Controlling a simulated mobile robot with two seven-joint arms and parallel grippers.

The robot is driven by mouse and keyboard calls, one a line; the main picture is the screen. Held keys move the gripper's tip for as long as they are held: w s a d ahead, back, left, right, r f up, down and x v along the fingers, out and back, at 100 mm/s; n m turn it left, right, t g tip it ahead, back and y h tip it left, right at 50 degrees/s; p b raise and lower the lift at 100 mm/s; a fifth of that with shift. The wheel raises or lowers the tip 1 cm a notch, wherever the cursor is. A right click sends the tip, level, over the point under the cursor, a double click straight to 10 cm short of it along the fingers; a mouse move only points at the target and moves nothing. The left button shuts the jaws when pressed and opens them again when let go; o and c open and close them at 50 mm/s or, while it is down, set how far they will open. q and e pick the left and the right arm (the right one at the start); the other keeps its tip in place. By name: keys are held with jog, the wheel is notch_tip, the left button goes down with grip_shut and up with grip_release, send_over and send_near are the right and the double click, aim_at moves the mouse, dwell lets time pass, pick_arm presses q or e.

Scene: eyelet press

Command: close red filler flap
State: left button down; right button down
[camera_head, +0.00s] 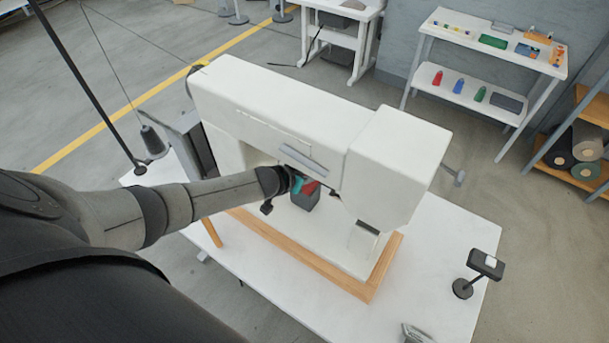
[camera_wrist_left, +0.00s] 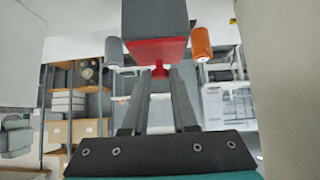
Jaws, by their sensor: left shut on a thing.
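The red filler flap (camera_head: 311,187) shows as a small red patch under the arm of the white machine (camera_head: 275,110), at a dark grey box (camera_head: 306,201). In the left wrist view the red flap (camera_wrist_left: 155,50) lies against the dark grey box (camera_wrist_left: 155,15), with a small red knob (camera_wrist_left: 158,72) on its near side. My left gripper (camera_wrist_left: 158,76) has its two fingertips at this knob and is shut on it. In the head view my left gripper (camera_head: 297,184) partly hides the flap, so its exact angle cannot be told. My right gripper is not in view.
The machine stands on a wooden-edged base (camera_head: 368,289) on a white table (camera_head: 450,240). An orange cylinder (camera_wrist_left: 202,43) and a grey cylinder (camera_wrist_left: 114,52) flank the flap. A black device on a stand (camera_head: 485,264) is at the table's right.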

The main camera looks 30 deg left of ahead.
pick_arm(q)
jog(key=c, duration=0.7)
grip_release()
jog(key=shift+v, duration=7.6)
jog(key=shift+a, duration=0.1)
